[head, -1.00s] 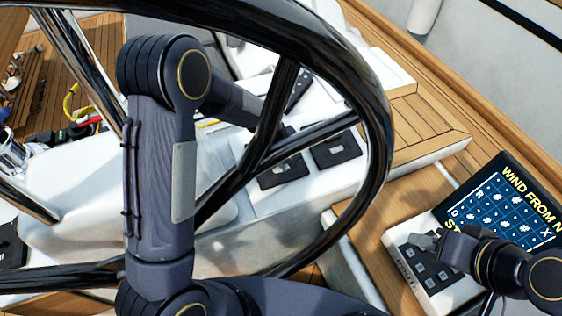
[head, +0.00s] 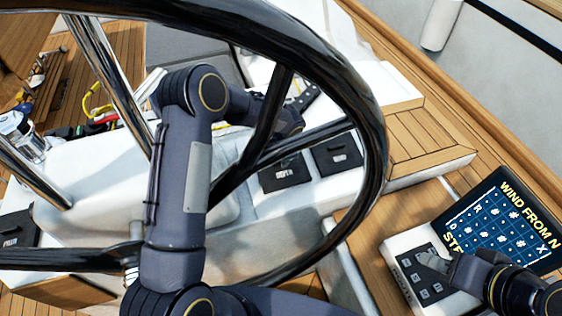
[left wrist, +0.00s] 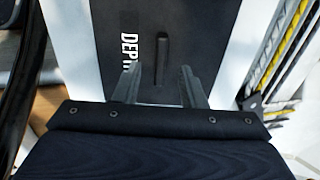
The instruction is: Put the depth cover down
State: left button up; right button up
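The depth cover (left wrist: 205,40) is a black panel in the left wrist view, with white lettering reading "DEP" and a partly hidden rest. A thin raised black bar (left wrist: 162,48) stands out on it. My left gripper (left wrist: 159,68) is open, its two grey fingers apart over the panel's near part. The bar lies beyond and between the fingertips, and nothing is seen gripped. In the head view my left gripper is hidden behind my arm and the wheel. My right gripper (head: 433,262) is over a keypad at lower right; its finger gap is not clear.
A large black steering wheel (head: 372,150) crosses the head view in front of the white console (head: 110,190). Black panels (head: 338,153) sit on the console. A display (head: 500,222) and keypad (head: 428,284) are at right. Ropes (left wrist: 285,50) run right of the cover.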

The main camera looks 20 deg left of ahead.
pick_arm(q)
jog(key=shift+x, duration=1.2)
grip_shut()
jog(key=shift+r, duration=0.1)
jog(key=shift+w+r, duration=0.1)
jog(key=shift+r, duration=0.4)
notch_tip(320, 180, up, 27)
jog(key=b, duration=0.3)
jog(key=s+a+f+n+g+y, duration=0.1)
jog(key=s+a+f+n, duration=0.2)
jog(key=s+f+n, duration=0.4)
jog(key=shift+s+f+n+g, duration=0.3)
jog(key=shift+s+f+n, duration=0.1)
jog(key=shift+s+f, duration=0.4)
